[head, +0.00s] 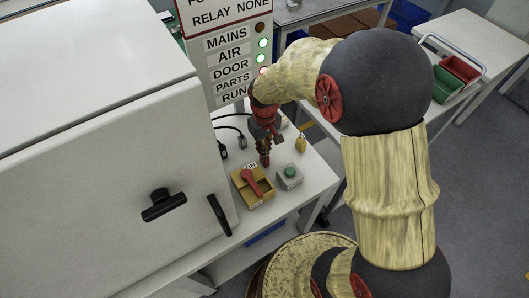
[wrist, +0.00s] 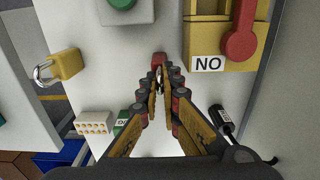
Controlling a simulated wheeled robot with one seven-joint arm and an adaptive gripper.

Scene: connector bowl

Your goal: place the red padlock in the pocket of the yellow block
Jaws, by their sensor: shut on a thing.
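My gripper (head: 264,160) is above the white bench top, behind the yellow block. In the wrist view its fingers (wrist: 160,75) are closed together on the red padlock (wrist: 160,58). Only a small dark red part and a bit of metal shackle show between the fingertips; the rest is hidden. The yellow block (head: 263,184), with a red lever on it, stands on the bench in front of the gripper. In the wrist view the block (wrist: 206,38) is at the upper right, apart from the fingertips, with a NO label. A recess shows near its top edge, partly cut off.
A grey box with a green button (head: 290,174) stands right of the block. A brass padlock (wrist: 66,64) lies on the bench. A white connector (wrist: 95,122), a green connector (wrist: 122,121) and a black connector (wrist: 221,116) lie near. A white cabinet (head: 150,190) borders the bench at left.

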